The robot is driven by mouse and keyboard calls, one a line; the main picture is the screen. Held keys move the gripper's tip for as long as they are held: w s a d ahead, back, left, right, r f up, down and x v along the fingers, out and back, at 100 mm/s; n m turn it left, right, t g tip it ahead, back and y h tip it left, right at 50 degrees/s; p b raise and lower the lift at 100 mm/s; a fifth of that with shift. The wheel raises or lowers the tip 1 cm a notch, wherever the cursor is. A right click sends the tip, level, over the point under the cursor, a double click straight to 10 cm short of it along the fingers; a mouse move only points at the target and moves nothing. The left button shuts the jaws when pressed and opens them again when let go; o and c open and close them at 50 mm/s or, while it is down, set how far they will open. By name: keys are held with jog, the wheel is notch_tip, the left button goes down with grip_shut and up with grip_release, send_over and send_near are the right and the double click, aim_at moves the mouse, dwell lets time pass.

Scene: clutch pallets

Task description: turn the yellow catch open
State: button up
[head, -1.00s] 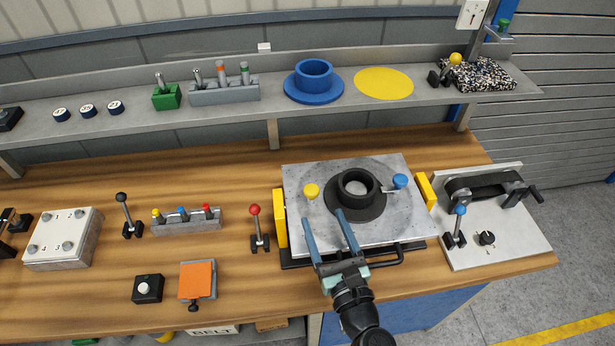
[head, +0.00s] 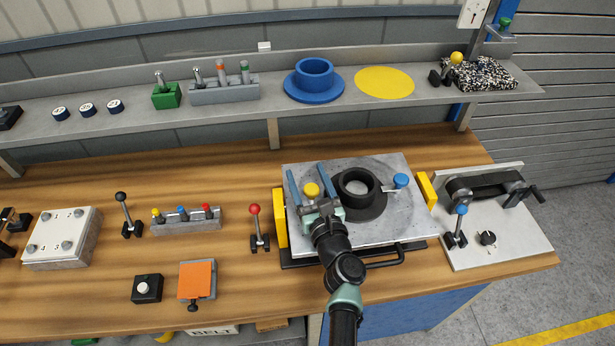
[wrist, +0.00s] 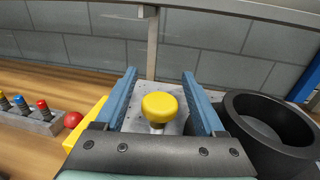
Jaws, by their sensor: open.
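The yellow catch (head: 312,190) is a round knob on a short stem at the left of a grey metal plate (head: 300,172). In the wrist view the yellow catch (wrist: 159,107) stands between the two blue fingers, with a visible gap on each side. My gripper (head: 309,173) is open around it, with its fingers pointing toward the back of the bench. A black flanged ring (head: 370,205) sits on the plate to the right of the fingers. A blue catch (head: 400,181) is at the ring's right side. The lower part of the yellow catch's mount is hidden.
Yellow blocks (head: 280,218) flank the plate. A red-knobbed lever (head: 255,212) stands to its left, and a panel with a blue-knobbed lever (head: 461,210) to its right. A shelf (head: 225,115) runs along the back. The front left bench is partly clear.

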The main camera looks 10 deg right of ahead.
grip_shut()
dwell(0.3)
jog(key=shift+r+n+y, duration=0.1)
jog(key=shift+n+y, duration=0.5)
jog(key=shift+y, duration=0.2)
jog(key=shift+s+a+n+g+y+b, duration=0.1)
jog(key=shift+a+n+g+y+b, duration=0.1)
jog(key=shift+n+g+y, duration=0.35)
jog(key=shift+a+n+g+y+b, duration=0.15)
jog(key=shift+n+y, duration=0.2)
jog(key=shift+y, duration=0.5)
grip_release()
